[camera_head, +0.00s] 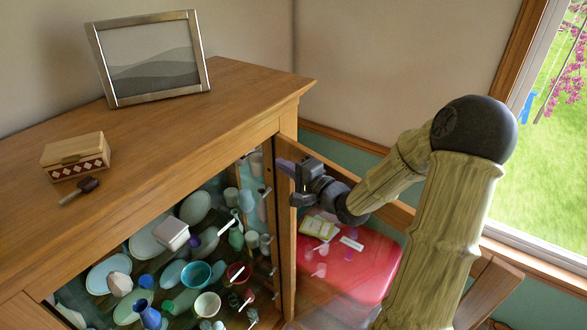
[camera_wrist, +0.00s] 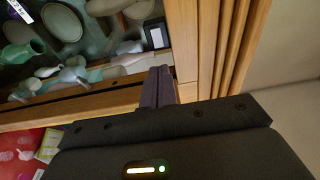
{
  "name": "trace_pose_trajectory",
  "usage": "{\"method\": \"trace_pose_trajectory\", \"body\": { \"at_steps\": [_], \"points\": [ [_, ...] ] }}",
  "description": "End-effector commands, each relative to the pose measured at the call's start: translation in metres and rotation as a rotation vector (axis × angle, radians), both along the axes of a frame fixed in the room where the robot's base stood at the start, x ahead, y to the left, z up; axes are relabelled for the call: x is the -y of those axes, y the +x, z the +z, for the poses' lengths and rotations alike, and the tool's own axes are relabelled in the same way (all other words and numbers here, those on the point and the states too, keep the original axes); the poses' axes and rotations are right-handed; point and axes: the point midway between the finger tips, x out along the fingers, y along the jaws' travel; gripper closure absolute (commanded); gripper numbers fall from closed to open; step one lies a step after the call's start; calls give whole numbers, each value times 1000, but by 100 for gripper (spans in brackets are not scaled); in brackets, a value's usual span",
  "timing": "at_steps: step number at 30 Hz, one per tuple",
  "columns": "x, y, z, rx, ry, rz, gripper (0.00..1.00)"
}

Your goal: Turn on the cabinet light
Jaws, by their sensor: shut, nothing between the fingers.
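The wooden cabinet (camera_head: 230,90) fills the left of the head view, its shelves of dishes showing through the front. My gripper (camera_head: 284,165) is at its right front edge, near the top, with the arm reaching in from the right. In the wrist view the purple-grey fingers (camera_wrist: 158,86) are shut and empty, pointing at the corner beside the wooden frame. A small dark plate with a white face (camera_wrist: 156,36) sits inside by that frame, just beyond the fingertips; it may be a switch, and I cannot tell its state. I see no lit lamp.
Bowls and cups crowd the shelves. A wooden upright (camera_head: 288,240) stands at the cabinet's right front. A red surface (camera_head: 350,265) lies below my arm. A window is at right.

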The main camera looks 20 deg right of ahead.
Motion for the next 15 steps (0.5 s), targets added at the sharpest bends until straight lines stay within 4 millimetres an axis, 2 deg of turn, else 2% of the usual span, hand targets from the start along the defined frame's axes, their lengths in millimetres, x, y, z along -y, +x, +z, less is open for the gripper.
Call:
{"method": "trace_pose_trajectory", "body": {
  "at_steps": [9, 15],
  "points": [
    [-27, 51, 3, -1, 0, 2, 100],
    [-38, 73, 2, 0, 0, 1, 100]
  ]
}}
